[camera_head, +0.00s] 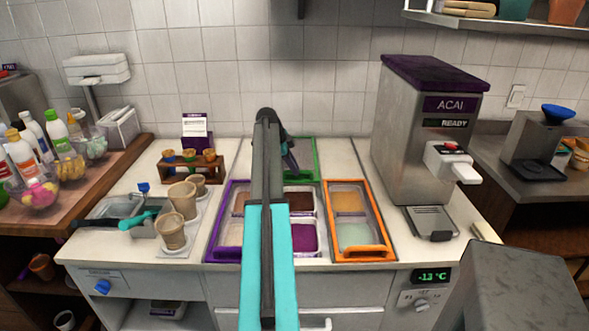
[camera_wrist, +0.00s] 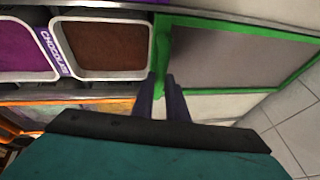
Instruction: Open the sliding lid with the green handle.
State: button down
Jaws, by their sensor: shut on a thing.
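The sliding lid with the green frame (camera_head: 315,158) lies at the back of the topping station, behind the purple and orange frames. In the wrist view its dull grey panel (camera_wrist: 225,58) fills the right side, edged in green. Its green handle (camera_wrist: 161,50) runs along the edge nearest the brown compartment. My gripper (camera_wrist: 160,84) has its two dark purple fingers shut on the green handle, one on each side. In the head view my gripper (camera_head: 291,165) is at the lid's left edge, and my arm hides part of the lid.
A purple frame (camera_head: 225,225) surrounds brown and purple toppings. An orange frame (camera_head: 380,222) holds tan and pale green ones. The acai machine (camera_head: 405,130) stands to the right. Paper cups (camera_head: 172,232) and a wooden cone rack (camera_head: 180,172) stand to the left.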

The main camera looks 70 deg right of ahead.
jog(key=c, duration=1.7)
grip_release()
jog(key=shift+c, duration=0.2)
jog(key=shift+r, duration=0.2)
jog(key=b+v, duration=0.2)
jog(key=v, duration=1.1)
jog(key=shift+a+r, duration=0.15)
jog(key=shift+r, duration=0.05)
jog(key=shift+w, duration=0.2)
